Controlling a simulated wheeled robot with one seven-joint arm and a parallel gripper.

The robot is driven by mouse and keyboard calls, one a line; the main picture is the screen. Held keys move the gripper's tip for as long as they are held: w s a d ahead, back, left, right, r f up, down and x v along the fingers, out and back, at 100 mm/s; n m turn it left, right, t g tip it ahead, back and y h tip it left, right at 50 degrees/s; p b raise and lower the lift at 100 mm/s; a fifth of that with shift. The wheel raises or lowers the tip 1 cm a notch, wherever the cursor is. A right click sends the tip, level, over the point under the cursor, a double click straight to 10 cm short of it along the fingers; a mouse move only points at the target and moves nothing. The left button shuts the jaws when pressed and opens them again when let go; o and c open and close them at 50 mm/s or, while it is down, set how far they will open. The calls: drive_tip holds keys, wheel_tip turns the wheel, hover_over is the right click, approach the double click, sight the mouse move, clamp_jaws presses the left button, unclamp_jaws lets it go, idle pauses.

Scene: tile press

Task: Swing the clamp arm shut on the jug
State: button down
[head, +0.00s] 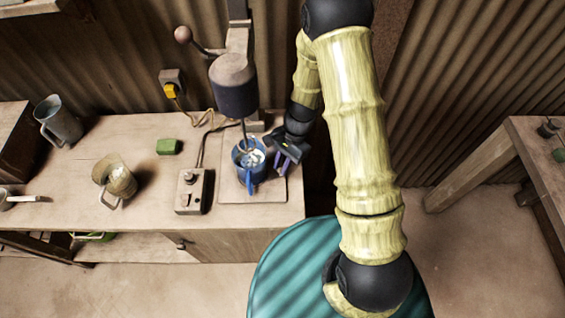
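A blue jug (242,160) stands on the pale base plate (238,195) of a mixer press, under its dark motor head (235,88). A thin shaft runs down from the head into the jug's mouth, where pale metal parts show. The jug's handle points to the front. My gripper (282,165) is just right of the jug, low over the plate, with its purple fingers pointing down and forward. The gap between the fingers and any contact with the jug are too small to tell. I cannot make out the clamp arm as a separate part; my gripper may hide it.
A grey control box (189,190) stands left of the plate. A green block (169,146), a brownish jug (116,180) and a grey jug (58,121) stand farther left on the workbench (150,225). Another table (480,165) is at right.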

drive_tip(key=shift+w+a+f+m+t+b, duration=0.1)
drive_tip(key=shift+a+m+t+b, duration=0.4)
drive_tip(key=shift+m, duration=0.6)
drive_tip(key=shift+w+a+m, duration=0.1)
drive_tip(key=shift+a+m, duration=0.1)
drive_tip(key=shift+m, duration=0.1)
drive_tip(key=c, duration=1.3)
unclamp_jaws()
drive_tip(key=shift+c, duration=0.2)
drive_tip(key=b+v, duration=0.1)
drive_tip(key=v, duration=1.6)
drive_tip(key=shift+d, duration=0.45)
drive_tip(key=shift+w, duration=0.1)
